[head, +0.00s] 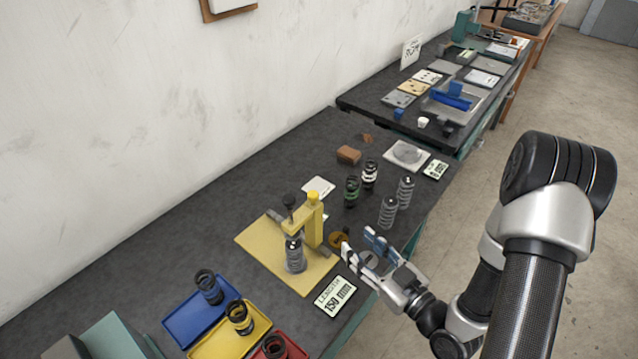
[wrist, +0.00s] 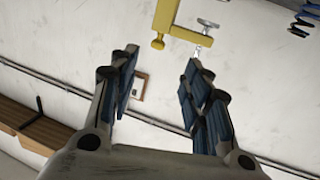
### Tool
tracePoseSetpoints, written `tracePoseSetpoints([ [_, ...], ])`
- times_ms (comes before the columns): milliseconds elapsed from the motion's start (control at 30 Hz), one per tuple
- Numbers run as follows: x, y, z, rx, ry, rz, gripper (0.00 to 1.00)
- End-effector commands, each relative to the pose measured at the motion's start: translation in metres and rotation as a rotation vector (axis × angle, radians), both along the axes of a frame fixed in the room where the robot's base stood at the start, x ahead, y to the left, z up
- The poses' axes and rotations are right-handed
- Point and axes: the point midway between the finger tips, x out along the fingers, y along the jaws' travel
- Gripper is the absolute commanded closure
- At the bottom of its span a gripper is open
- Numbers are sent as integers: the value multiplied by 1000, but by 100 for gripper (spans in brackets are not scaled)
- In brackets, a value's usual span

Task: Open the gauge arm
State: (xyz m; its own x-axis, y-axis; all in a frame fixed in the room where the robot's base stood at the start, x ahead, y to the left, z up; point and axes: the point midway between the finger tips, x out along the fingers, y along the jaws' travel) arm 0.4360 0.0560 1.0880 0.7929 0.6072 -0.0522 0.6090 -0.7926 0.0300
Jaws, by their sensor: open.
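The gauge (head: 313,222) stands on a yellow base plate (head: 262,243) on the dark bench. It has a yellow upright with an arm reaching left, a yellow cap on top and a dark knob (head: 289,200) at the arm's end. A grey coil spring (head: 295,256) stands upright under the arm. My gripper (head: 356,247) is open and empty, to the right of the gauge and apart from it, near the bench's front edge. In the wrist view, part of a yellow frame (wrist: 166,22) with a grey screw shows beyond my open fingers (wrist: 158,75).
A length display (head: 335,297) reading 150 mm lies in front of the plate. Blue (head: 193,318), yellow (head: 216,345) and red trays with dark springs are at the lower left. Several springs (head: 388,211) stand right of the gauge.

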Motion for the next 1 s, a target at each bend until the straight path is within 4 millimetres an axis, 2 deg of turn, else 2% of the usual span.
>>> tracePoseSetpoints([
  [167, -3, 2, 5, 57, -23, -5, 56],
  [400, 21, 20, 2, 54, -28, -3, 56],
  [733, 42, 36, 1, 54, -28, -5, 56],
  [1000, 90, 74, 6, 57, -25, -2, 56],
])
